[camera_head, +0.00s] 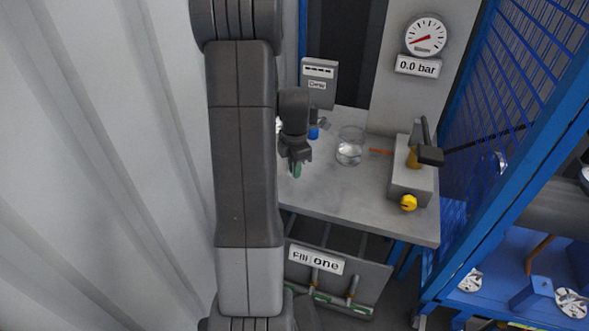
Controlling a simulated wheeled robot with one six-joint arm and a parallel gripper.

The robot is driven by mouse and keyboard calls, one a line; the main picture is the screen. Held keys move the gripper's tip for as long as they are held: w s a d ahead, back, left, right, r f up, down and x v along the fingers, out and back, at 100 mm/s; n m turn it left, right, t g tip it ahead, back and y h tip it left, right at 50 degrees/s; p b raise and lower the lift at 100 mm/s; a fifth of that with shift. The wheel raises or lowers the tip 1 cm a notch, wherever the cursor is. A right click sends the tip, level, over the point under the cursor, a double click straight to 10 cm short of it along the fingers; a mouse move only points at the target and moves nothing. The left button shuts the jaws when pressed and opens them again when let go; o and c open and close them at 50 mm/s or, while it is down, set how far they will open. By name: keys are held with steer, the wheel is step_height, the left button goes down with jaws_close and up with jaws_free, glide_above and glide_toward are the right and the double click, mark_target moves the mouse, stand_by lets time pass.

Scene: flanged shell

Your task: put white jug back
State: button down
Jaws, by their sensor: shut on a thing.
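My gripper (297,157) is over the left part of the grey bench and points downward. It is shut on a small dark green thing (296,171) that shows at its fingertips; I cannot tell what this is. I cannot make out a whole white jug. A small white patch (278,125) shows between my arm and my wrist, and I cannot tell whether it is part of the jug. My arm hides much of the bench's left side.
On the grey bench (340,197) stand a clear glass vessel (350,152), a blue thing (313,134) and a grey block (411,185) with a yellow knob (408,203) and black handle. A gauge (426,37) reads 0.0 bar. Blue mesh fencing (515,80) borders the right. The bench's front middle is clear.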

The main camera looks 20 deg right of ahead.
steer(key=shift+f, duration=0.5)
steer(key=shift+f, duration=0.2)
steer(key=c, duration=1.4)
jaws_free()
step_height(320, 180, up, 12)
steer(key=shift+r, duration=0.2)
